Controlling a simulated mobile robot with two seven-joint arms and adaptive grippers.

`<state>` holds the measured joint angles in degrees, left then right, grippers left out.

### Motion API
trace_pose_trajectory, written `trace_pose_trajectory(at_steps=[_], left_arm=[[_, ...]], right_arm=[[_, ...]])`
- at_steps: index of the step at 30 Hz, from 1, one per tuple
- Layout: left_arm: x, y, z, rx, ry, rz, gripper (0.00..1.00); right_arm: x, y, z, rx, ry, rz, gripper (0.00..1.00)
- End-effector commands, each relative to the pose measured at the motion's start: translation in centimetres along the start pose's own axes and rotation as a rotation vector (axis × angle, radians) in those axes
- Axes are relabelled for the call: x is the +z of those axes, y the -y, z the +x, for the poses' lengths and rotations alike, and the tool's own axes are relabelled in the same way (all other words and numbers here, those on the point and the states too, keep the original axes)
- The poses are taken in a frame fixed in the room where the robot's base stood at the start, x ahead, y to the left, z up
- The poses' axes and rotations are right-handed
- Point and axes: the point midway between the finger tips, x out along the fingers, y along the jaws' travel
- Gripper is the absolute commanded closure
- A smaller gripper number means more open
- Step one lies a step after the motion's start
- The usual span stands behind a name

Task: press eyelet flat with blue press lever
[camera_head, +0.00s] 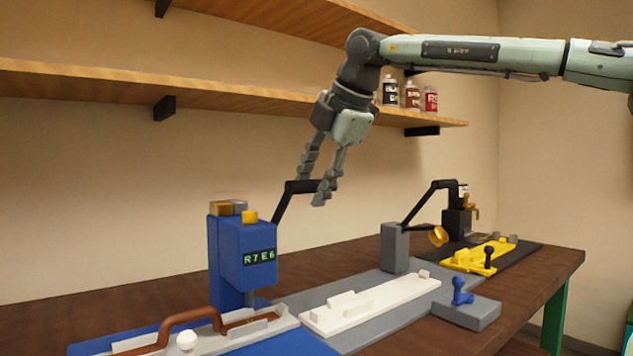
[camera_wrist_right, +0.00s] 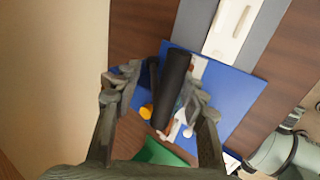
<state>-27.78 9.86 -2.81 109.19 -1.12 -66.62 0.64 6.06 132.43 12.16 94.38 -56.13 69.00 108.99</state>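The blue press (camera_head: 248,255) stands at the table's left part with a green display. Its black lever (camera_head: 283,207) rises from its right side and bends into a grip bar. My right gripper (camera_head: 312,190) reaches down to this bar from above, one finger on each side. In the right wrist view, the black bar (camera_wrist_right: 172,90) lies between the spread fingertips of the right gripper (camera_wrist_right: 160,93), with a gap to the left finger. A brown strap (camera_head: 172,340) lies in a grey fixture (camera_head: 262,326) at the press's foot. I cannot make out the eyelet. My left gripper is not in view.
A white fixture (camera_head: 372,303) lies right of the press. A grey press with a black lever (camera_head: 395,247) and a yellow fixture (camera_head: 480,256) stand farther right. A grey block with a blue knob (camera_head: 464,308) sits near the front edge. Shelves (camera_head: 230,88) line the wall behind.

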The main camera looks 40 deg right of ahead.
Motion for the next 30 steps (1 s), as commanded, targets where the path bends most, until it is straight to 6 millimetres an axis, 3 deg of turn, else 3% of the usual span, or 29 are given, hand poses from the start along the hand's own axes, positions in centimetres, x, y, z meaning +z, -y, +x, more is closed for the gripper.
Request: trace_pose_trajectory(at_steps=[19,30], left_arm=[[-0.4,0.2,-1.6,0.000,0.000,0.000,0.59],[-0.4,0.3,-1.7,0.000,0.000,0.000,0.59]], right_arm=[[0.0,0.0,-5.2,-0.001,0.000,0.000,0.59],[0.0,0.1,-5.8,-0.003,0.000,-0.001,0.59]])
